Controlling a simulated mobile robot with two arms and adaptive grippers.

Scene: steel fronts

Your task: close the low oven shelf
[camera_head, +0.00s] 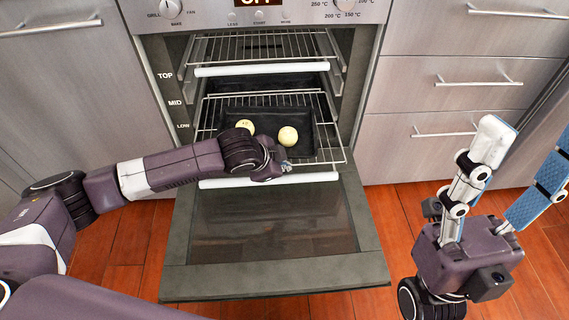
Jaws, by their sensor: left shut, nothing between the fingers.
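The low oven shelf is a wire rack (331,143) with a white front bar (310,178). It is pulled forward out of the oven, its bar above the lowered door. A black tray (312,148) is at this shelf, with two pale yellow round items (288,136) in it. My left gripper (286,166) is shut and empty. It is over the shelf's front part, just behind the white bar in the picture; I cannot tell whether it touches the rack. My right gripper (530,132) is open and empty at the right, fingers pointing up, away from the oven.
The oven door (275,280) hangs open and flat below the shelf. An upper wire shelf (262,69) with a white bar is above. Steel drawers (455,85) with bar handles are at the right, a cabinet front (70,90) at the left. Red-brown floor (120,255) shows on both sides.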

